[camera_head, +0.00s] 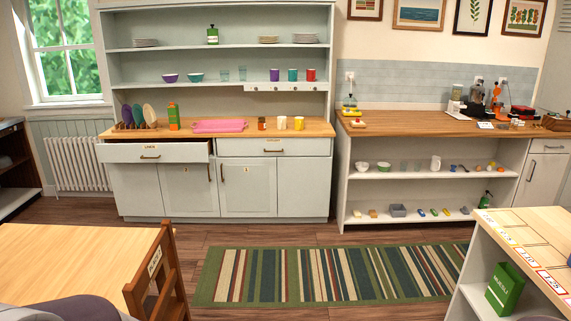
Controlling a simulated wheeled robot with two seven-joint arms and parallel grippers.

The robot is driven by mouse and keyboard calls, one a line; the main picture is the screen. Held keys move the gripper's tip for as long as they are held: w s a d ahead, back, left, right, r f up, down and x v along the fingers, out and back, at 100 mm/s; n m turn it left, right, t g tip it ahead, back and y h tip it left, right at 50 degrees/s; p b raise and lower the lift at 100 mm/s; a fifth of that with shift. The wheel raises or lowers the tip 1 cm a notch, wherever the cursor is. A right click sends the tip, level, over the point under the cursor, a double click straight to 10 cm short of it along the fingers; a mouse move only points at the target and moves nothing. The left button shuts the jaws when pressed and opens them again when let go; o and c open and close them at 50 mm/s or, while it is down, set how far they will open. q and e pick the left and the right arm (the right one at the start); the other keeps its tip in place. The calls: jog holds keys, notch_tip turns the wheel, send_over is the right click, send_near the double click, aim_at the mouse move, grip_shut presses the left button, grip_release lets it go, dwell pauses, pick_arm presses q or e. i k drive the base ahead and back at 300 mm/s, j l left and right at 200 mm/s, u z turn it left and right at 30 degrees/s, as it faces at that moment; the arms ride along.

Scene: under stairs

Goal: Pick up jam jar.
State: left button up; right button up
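A small jar (262,123) with a dark reddish body stands upright on the wooden counter of the dresser (325,128). It looks like the jam jar, but it is too small to read a label. Neither of my grippers shows in the head view, and nothing covers the jar.
On the dresser counter are the pink tray (219,126), an orange-and-green bottle (173,116), a plate rack (136,125) and cups (299,123). The upper left drawer (153,151) is pulled out. A striped rug (335,272) lies before it. A table (60,262) and chair (158,270) stand front left.

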aim_at(262, 124)
jog(key=i+u, duration=0.15)
jog(key=i, duration=2.4)
